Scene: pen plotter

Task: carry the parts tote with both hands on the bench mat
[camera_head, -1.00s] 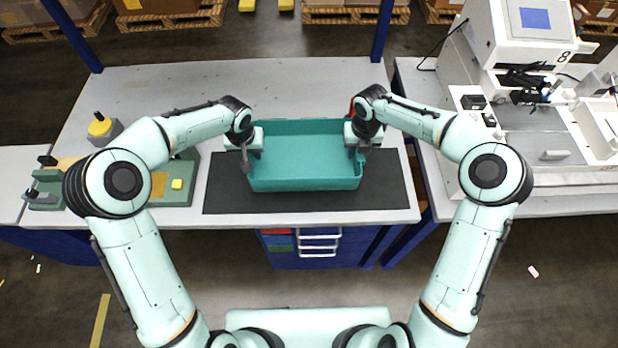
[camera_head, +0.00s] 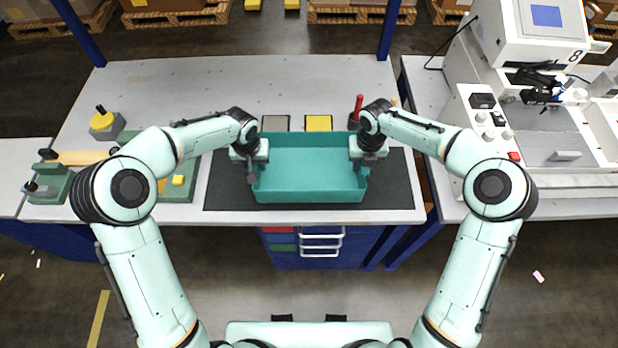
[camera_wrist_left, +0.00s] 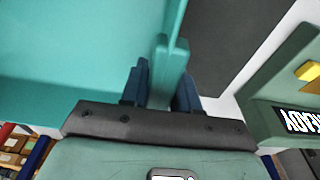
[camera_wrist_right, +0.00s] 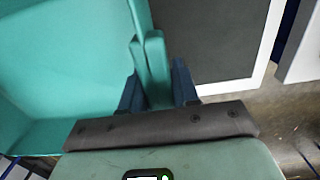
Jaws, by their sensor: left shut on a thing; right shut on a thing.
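The teal parts tote (camera_head: 310,170) is an open, empty-looking tray over the dark bench mat (camera_head: 225,192). My left gripper (camera_head: 252,165) is shut on the tote's left end; in the left wrist view (camera_wrist_left: 163,85) its blue fingers straddle a teal tab on the wall. My right gripper (camera_head: 365,163) is shut on the right end; the right wrist view (camera_wrist_right: 157,80) shows its fingers either side of a teal tab. The tote looks level. I cannot tell whether its underside touches the mat.
Behind the tote are a grey square (camera_head: 275,123), a yellow square (camera_head: 318,123) and a red-handled item (camera_head: 358,108). A green fixture (camera_head: 178,188) stands left of the mat. A white machine (camera_head: 535,100) stands on the right bench. Bare mat shows on both sides.

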